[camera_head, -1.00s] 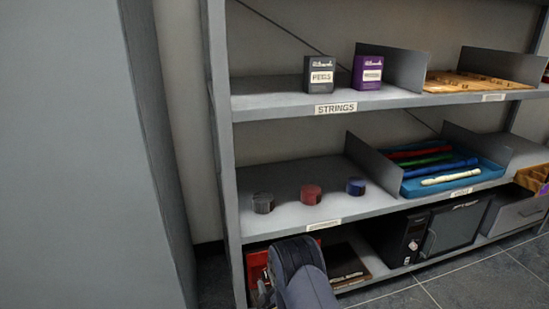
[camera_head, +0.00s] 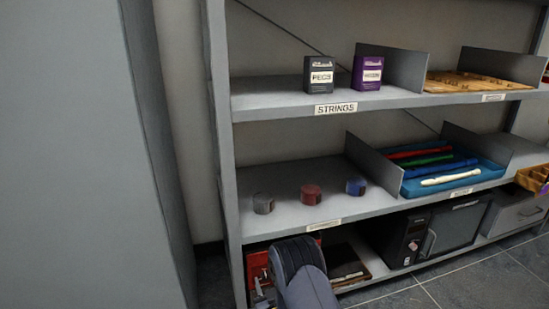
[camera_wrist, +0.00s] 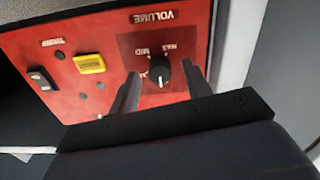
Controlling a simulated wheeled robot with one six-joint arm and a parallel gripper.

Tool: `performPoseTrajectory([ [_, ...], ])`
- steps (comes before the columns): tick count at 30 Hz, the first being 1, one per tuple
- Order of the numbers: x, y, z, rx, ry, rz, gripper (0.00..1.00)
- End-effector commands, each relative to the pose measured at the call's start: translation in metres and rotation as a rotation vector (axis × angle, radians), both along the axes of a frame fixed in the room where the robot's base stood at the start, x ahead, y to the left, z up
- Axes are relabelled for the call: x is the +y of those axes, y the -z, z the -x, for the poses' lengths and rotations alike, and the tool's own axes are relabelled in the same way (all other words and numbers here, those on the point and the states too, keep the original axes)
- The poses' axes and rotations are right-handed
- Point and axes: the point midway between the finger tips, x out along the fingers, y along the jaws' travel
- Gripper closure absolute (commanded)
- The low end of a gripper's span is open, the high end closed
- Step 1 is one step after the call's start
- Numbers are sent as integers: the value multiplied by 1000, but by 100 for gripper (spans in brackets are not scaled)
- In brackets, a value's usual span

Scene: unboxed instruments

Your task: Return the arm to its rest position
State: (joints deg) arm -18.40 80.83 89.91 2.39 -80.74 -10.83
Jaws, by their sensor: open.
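My arm shows at the bottom of the head view, in front of the lowest shelf. In the wrist view my gripper (camera_wrist: 165,88) is open, with its two dark fingers apart and one on each side of a black knob (camera_wrist: 160,74). The knob sits on a red panel (camera_wrist: 107,66) with the word VOLUME, seen upside down. I cannot tell whether the fingers touch the knob. The red panel is partly hidden behind my arm in the head view (camera_head: 257,265).
A yellow switch (camera_wrist: 90,63) and a black rocker switch (camera_wrist: 42,79) are on the panel. Above my arm, the middle shelf (camera_head: 285,235) holds three small round tins (camera_head: 311,195) and a blue tray (camera_head: 490,180) of recorders. A grey cabinet (camera_head: 80,150) stands at left.

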Motion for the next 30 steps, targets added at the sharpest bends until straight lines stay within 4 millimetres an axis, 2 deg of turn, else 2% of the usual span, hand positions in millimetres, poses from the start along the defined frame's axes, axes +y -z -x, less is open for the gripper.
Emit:
performPoseTrajectory([
  [21, 0, 0, 0, 154, 0, -534, 54],
  [30, -1, 0, 0, 186, 0, -648, 54],
])
